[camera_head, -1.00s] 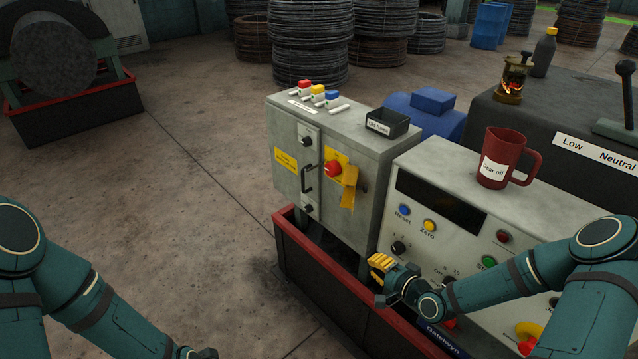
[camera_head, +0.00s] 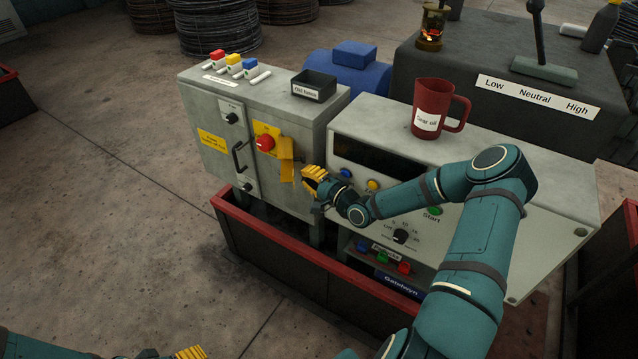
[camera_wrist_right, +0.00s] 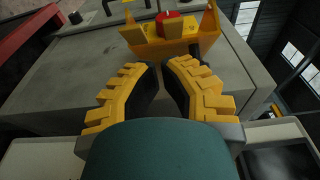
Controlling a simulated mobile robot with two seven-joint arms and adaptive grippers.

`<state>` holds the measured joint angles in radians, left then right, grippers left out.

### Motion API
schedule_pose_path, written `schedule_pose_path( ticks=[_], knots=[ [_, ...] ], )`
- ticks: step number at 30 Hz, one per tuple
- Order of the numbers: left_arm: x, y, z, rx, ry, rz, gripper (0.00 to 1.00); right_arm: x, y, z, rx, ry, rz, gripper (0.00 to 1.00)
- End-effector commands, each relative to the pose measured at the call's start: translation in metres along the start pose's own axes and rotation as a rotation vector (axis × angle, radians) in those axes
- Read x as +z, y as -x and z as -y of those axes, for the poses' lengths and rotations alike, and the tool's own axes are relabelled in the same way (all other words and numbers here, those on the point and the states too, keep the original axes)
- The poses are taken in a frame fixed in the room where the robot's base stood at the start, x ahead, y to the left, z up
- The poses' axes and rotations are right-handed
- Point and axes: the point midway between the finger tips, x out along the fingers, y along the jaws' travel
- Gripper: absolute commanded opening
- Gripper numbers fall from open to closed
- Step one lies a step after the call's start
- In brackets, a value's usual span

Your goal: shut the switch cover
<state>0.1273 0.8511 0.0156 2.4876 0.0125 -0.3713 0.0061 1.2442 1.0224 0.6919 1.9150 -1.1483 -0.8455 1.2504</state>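The switch cover (camera_head: 286,161) is a yellow flap. It stands swung open at the right side of a red knob (camera_head: 265,142) on a yellow plate, on the front of a grey cabinet. The right wrist view shows the yellow cover (camera_wrist_right: 178,48) ahead of the fingers, with the red knob (camera_wrist_right: 168,17) beyond it. My right gripper (camera_head: 313,182) is just right of and below the cover, apart from it. Its yellow-padded fingers (camera_wrist_right: 163,75) are parted, with nothing between them. My left gripper (camera_head: 190,353) shows only partly at the bottom edge; its opening is unclear.
A red-rimmed base (camera_head: 290,250) runs below.

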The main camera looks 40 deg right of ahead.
Motion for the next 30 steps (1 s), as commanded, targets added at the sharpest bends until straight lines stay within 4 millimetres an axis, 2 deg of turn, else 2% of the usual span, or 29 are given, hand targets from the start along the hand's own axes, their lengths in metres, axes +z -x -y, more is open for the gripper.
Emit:
schedule_pose_path(
  ticks=[6, 21, 30],
  knots=[
    [0.000, 0.000, 0.000, 0.000, 0.000, 0.001, 0.72, 0.001, -0.017, 0.000, 0.000, 0.000, 0.001, 0.00],
    [0.000, 0.001, 0.000, 0.000, 0.000, 0.000, 0.72, 0.002, -0.019, 0.001, -0.001, -0.002, -0.008, 0.00],
    [-0.002, 0.006, -0.002, -0.001, 0.001, -0.004, 0.72, 0.016, -0.023, 0.002, -0.001, -0.004, -0.103, 0.00]
  ],
)
